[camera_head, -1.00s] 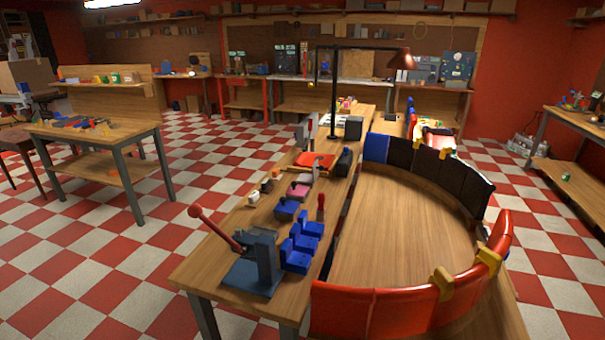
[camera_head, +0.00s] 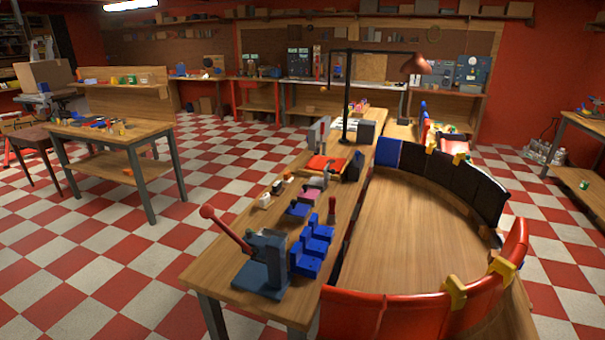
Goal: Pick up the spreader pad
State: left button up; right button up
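Neither of my grippers is in the head view. I cannot tell for sure which item is the spreader pad; the small parts on the long wooden bench (camera_head: 215,270) are too small to make out. On that bench are a blue press with a red-knobbed lever (camera_head: 265,268), stepped blue blocks (camera_head: 313,245), a pink piece on a blue base (camera_head: 305,205) and an orange-red flat piece (camera_head: 326,165). Small white pieces (camera_head: 264,201) lie near its left edge.
A curved wall of red panels (camera_head: 395,315) and black panels (camera_head: 455,170), with yellow clamps (camera_head: 455,288), rings the right-hand worktop (camera_head: 410,240). A black lamp stand (camera_head: 347,100) rises behind. Another workbench (camera_head: 120,135) stands left. The checkered floor (camera_head: 110,250) between is clear.

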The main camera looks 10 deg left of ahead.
aim_at(287, 179)
jog(key=k, duration=1.65)
jog(key=u, duration=1.3)
jog(key=i, duration=6.95)
jog(key=z, duration=0.9)
